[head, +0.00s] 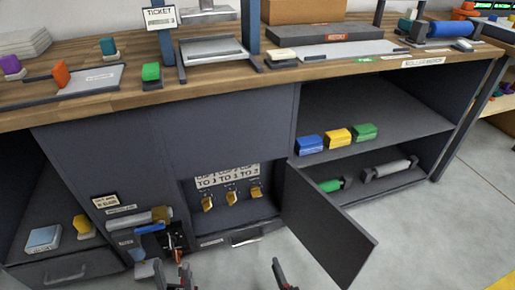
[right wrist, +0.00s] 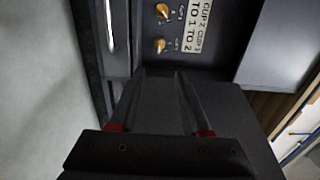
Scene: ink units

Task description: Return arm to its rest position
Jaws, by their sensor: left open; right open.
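My left gripper (head: 172,275) is at the bottom edge of the head view, fingers apart and nothing between them. It is in front of the lower cabinet, near the blue-and-black hardware. Most of both arms is out of view.
The door stands swung out into the space before the cabinet. Behind it are gold knobs (head: 231,197) under a printed sign (head: 227,176), above a drawer handle (head: 246,240). Blue, yellow and green blocks (head: 338,137) sit on the right shelf. Grey floor (head: 420,235) is clear at right.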

